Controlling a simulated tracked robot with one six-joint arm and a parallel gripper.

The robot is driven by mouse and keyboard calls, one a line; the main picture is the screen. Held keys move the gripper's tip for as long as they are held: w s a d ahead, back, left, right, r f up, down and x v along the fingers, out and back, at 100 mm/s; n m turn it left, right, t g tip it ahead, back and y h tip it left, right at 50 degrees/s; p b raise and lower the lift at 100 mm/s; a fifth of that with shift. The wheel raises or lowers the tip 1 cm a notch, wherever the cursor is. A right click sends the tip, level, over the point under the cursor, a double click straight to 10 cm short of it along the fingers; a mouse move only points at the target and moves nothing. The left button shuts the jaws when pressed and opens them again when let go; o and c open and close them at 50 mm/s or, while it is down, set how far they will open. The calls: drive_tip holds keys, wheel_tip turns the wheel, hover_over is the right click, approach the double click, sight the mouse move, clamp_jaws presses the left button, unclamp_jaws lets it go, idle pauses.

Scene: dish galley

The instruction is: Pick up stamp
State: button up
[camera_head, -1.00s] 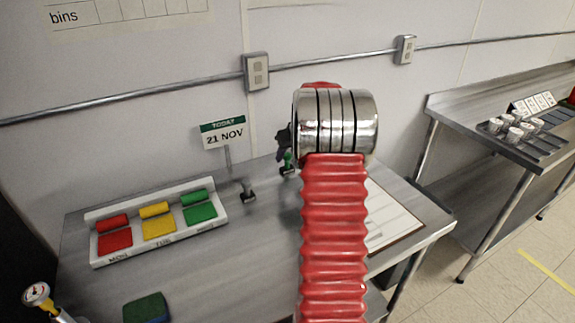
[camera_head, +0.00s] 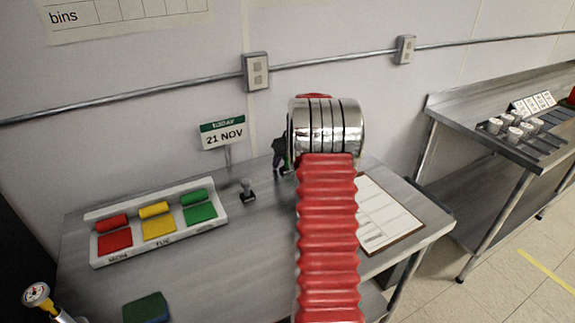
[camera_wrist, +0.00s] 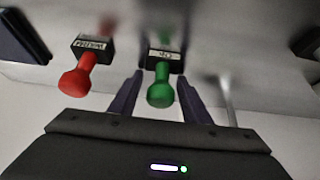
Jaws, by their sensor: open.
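In the wrist view a green-handled stamp (camera_wrist: 161,85) with a black labelled base stands between the two fingers of my open gripper (camera_wrist: 160,76). I cannot tell whether either finger touches it. A red-handled stamp (camera_wrist: 82,74) with a black base is just left of the fingers. In the head view a small stamp (camera_head: 248,191) with a dark base and greyish handle stands on the steel table (camera_head: 215,262), left of my arm. My arm hides most of the gripper and the coloured stamps there.
A white tray (camera_head: 97,264) with red, yellow and green pads sits at the table's left. A date sign (camera_head: 222,134) reading 21 NOV stands behind. A clipboard (camera_head: 408,249) lies right of my arm. A green and blue block (camera_head: 147,308) is near the front.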

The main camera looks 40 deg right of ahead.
idle(0.4)
drive_tip(key=c, duration=1)
